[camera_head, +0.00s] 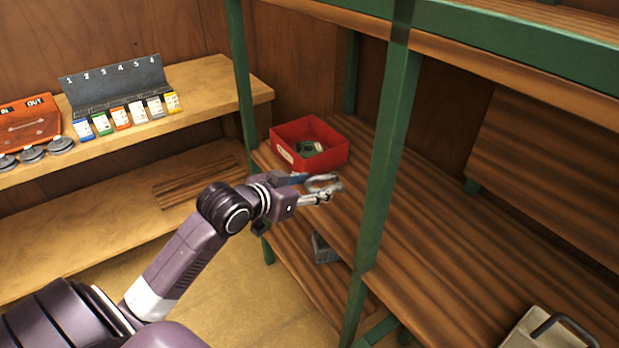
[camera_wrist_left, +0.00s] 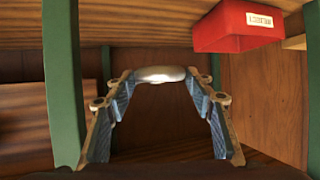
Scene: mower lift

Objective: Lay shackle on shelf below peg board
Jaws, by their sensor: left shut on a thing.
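My left gripper (camera_head: 322,190) is shut on a silver-grey shackle (camera_head: 326,181). It is at the front of the green-framed rack, in front of the red bin and left of the rack's near post. In the left wrist view the rounded metal of the shackle (camera_wrist_left: 160,74) shows between the two fingers (camera_wrist_left: 163,110). The wooden rack shelf (camera_head: 420,235) lies behind and to the right of the gripper. I cannot make out a peg board with certainty. My right gripper is not in view.
A red bin (camera_head: 335,155) with small items stands on the rack shelf. Green posts (camera_head: 385,170) stand close to my arm. A grey object (camera_head: 322,247) lies on a lower shelf. A numbered card rack (camera_head: 115,80) and orange board (camera_head: 28,122) are left. A tan handled object (camera_head: 528,328) is front right.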

